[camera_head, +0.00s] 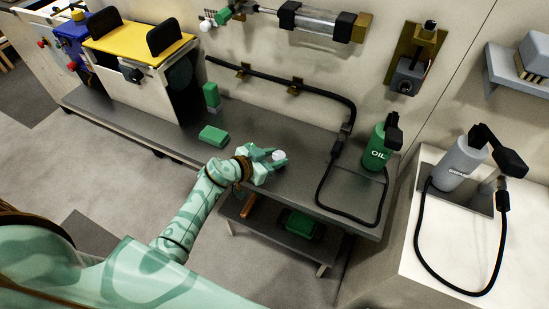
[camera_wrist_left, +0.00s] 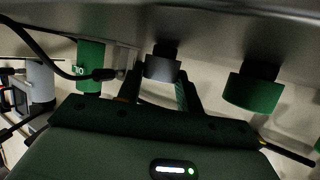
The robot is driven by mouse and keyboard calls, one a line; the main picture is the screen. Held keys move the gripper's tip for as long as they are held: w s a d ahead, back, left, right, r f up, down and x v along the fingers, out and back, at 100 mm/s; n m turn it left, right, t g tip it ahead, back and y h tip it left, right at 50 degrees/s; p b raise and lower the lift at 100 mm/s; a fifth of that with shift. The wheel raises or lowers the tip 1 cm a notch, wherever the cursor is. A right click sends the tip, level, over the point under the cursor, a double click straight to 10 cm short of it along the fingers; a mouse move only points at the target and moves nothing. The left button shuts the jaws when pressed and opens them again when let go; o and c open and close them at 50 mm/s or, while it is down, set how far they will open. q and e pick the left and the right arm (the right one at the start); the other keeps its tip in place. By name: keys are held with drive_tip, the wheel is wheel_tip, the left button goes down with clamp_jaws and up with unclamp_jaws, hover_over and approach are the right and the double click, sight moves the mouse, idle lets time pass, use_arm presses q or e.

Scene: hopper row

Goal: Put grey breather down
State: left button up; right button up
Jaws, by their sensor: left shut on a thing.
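My left gripper (camera_head: 276,159) is over the dark grey workbench, near its front edge, shut on the grey breather (camera_head: 278,155). In the head view only the pale round top of the breather shows between the fingers. The left wrist view looks upside down. There the grey breather (camera_wrist_left: 163,69), with its black stem, sits between the fingers of my left gripper (camera_wrist_left: 160,90), stem toward the bench top. I cannot tell whether the stem touches the bench. My right gripper is not in view.
The bench (camera_head: 310,175) is clear around the gripper. A green oil can (camera_head: 377,150) and a black hose (camera_head: 322,185) are to the right. A grey can (camera_head: 458,165) stands farther right.

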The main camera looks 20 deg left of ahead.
use_arm(q)
drive_tip(key=o, duration=1.1)
drive_tip(key=shift+s+a+r, duration=0.15)
drive_tip(key=shift+s+r, duration=0.1)
drive_tip(key=shift+p+v, duration=2.5)
drive_tip(key=shift+v, duration=3.2)
